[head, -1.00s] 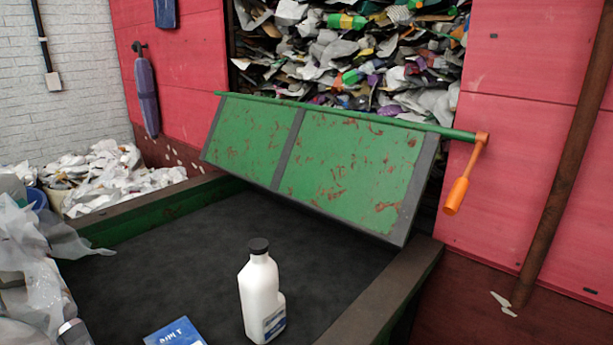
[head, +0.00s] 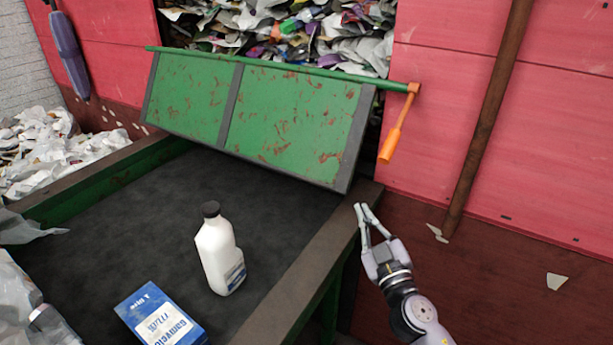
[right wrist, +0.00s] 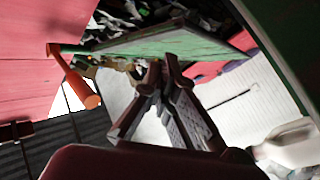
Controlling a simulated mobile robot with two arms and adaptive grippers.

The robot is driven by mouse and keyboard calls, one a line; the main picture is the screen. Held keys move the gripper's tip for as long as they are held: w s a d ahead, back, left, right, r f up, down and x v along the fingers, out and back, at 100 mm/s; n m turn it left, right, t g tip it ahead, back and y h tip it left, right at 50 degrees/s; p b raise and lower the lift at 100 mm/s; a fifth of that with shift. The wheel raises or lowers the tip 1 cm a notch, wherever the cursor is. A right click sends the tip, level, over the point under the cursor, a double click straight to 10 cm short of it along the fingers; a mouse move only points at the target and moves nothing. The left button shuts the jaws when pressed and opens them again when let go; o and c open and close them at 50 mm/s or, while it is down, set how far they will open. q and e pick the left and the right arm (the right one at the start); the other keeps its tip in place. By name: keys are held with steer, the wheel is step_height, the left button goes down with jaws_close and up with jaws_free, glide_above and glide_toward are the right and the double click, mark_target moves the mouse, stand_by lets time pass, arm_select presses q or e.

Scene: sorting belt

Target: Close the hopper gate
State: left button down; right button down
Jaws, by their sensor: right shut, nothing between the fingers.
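The hopper gate (head: 260,115) is a rusty green panel with grey bars, hung from a green rod. It tilts out over the belt below the hopper mouth. An orange handle (head: 392,138) hangs down from the rod's right end. My right gripper (head: 361,206) is shut and empty, below the handle and beside the belt's right rim, apart from both. In the right wrist view the gripper fingers (right wrist: 164,62) show with the orange handle (right wrist: 77,82) to their left and the green gate (right wrist: 150,46) behind them. My left gripper is not in view.
The dark belt (head: 130,215) carries a white bottle (head: 219,255) and a blue box (head: 158,318). Mixed waste (head: 290,35) fills the hopper mouth. A brown pole (head: 487,115) leans along the red wall, right of the handle. Plastic scraps lie at the left.

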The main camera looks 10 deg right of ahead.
steer(key=w+a+r+n+g+y, duration=0.35)
steer(key=a+r+n+y, duration=0.35)
steer(key=n+y, duration=0.4)
steer(key=w+a+f+n+g+h, duration=0.1)
steer(key=w+a+f+g+h, duration=0.1)
steer(key=w+f, duration=0.5)
steer(key=w+g, duration=0.1)
steer(key=w, duration=0.4)
steer(key=shift+n, duration=0.4)
steer(key=shift+f+b, duration=0.1)
steer(key=shift+b, duration=0.2)
